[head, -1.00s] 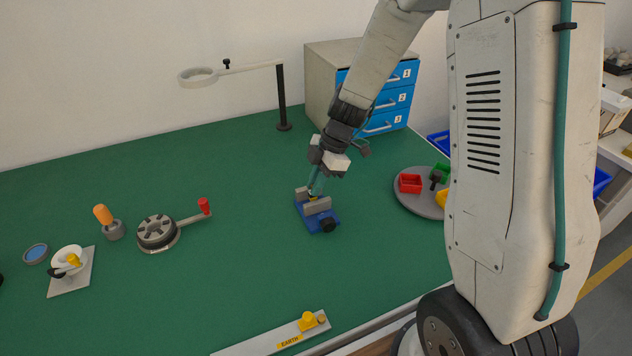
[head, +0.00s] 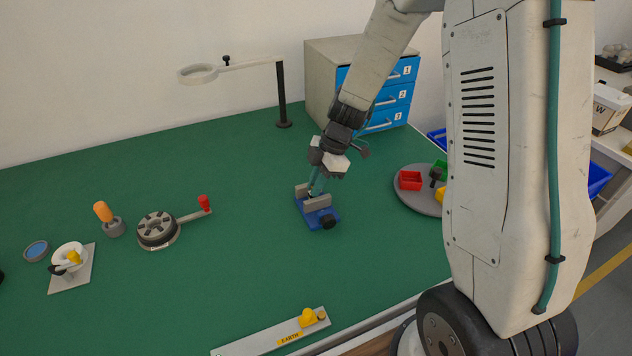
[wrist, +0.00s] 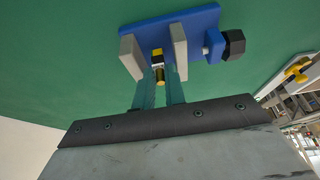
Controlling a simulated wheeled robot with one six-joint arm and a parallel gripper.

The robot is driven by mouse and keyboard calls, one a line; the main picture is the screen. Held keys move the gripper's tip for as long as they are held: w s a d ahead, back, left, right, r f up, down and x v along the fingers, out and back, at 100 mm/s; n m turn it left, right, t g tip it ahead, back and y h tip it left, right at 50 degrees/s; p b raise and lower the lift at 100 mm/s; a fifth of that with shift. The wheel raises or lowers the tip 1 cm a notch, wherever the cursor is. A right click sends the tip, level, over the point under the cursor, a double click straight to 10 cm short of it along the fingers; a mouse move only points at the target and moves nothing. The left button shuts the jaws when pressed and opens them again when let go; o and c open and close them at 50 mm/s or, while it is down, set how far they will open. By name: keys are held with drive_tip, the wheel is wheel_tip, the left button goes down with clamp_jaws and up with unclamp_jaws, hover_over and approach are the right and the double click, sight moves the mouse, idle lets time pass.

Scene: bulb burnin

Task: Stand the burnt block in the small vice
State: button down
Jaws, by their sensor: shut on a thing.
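The small vice (head: 323,217) stands on the green bench, with a blue base, two grey jaws and a black knob. It also shows in the wrist view (wrist: 205,20), with a gap between its jaws. My gripper (head: 314,193) points down over the vice. In the wrist view its teal fingers (wrist: 159,72) are shut on a small yellow and black block (wrist: 158,56) with a pale band, which I take as the burnt block. The block is between the grey jaws, seen from above. Whether it touches the vice floor is hidden. In the head view I cannot make out the block.
A turntable (head: 407,204) with coloured bins is to the right of the vice. A round grey fixture (head: 157,230) with a red-knobbed lever is to the left. A magnifier post (head: 282,97) and drawer cabinet (head: 330,75) stand behind.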

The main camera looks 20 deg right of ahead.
drive_tip(key=shift+f, duration=0.2)
idle(0.6)
drive_tip(key=c, duration=1.4)
unclamp_jaws()
drive_tip(key=shift+w+r, duration=0.1)
drive_tip(key=shift+r, duration=0.05)
drive_tip(key=shift+w+d+r, duration=0.1)
drive_tip(key=shift+d+r, duration=0.05)
drive_tip(key=shift+r, duration=0.15)
drive_tip(key=v, duration=0.7)
drive_tip(key=shift+s, duration=0.3)
